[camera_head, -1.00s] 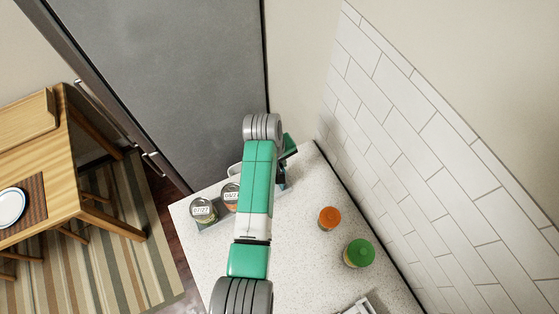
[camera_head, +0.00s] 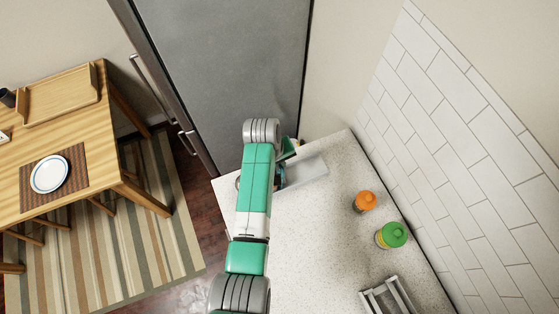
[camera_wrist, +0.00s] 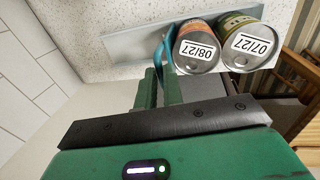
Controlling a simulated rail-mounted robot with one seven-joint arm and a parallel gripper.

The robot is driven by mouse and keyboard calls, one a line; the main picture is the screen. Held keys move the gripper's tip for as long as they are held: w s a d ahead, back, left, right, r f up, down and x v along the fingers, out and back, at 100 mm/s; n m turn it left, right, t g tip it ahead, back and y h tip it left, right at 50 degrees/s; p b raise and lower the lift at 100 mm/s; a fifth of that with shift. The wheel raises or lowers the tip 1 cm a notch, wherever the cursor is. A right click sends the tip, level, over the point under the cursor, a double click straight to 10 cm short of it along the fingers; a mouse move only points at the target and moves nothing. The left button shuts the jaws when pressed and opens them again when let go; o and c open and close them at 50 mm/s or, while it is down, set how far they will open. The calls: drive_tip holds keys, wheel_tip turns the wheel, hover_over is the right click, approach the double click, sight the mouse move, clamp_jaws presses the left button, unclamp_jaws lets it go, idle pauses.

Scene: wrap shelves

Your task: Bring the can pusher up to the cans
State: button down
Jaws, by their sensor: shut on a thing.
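The blue can pusher (camera_wrist: 167,47) shows in the wrist view as a thin curved piece between my fingertips and the cans. My gripper (camera_wrist: 160,75) is shut on it. A can marked 08/27 (camera_wrist: 199,46) is right beside the pusher; I cannot tell whether they touch. A second can marked 07/27 (camera_wrist: 243,42) stands on its right, close against the first. The cans are on a grey strip-like tray (camera_wrist: 130,42). In the head view the tray (camera_head: 308,173) reaches out right of my arm, which hides most of the cans and my fingertips.
An orange-topped jar (camera_head: 364,201) and a green-topped jar (camera_head: 391,235) stand on the speckled counter (camera_head: 325,235). A metal rack (camera_head: 388,297) lies at the near edge. A tall grey fridge (camera_head: 225,70) rises behind, and a tiled wall (camera_head: 470,130) bounds the right.

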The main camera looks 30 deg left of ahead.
drive_tip(key=c, duration=1.5)
unclamp_jaws()
drive_tip(key=shift+r, duration=0.15)
drive_tip(key=r, duration=0.5)
drive_tip(key=s+a+r, duration=0.1)
drive_tip(key=r, duration=0.1)
drive_tip(key=shift+r, duration=0.25)
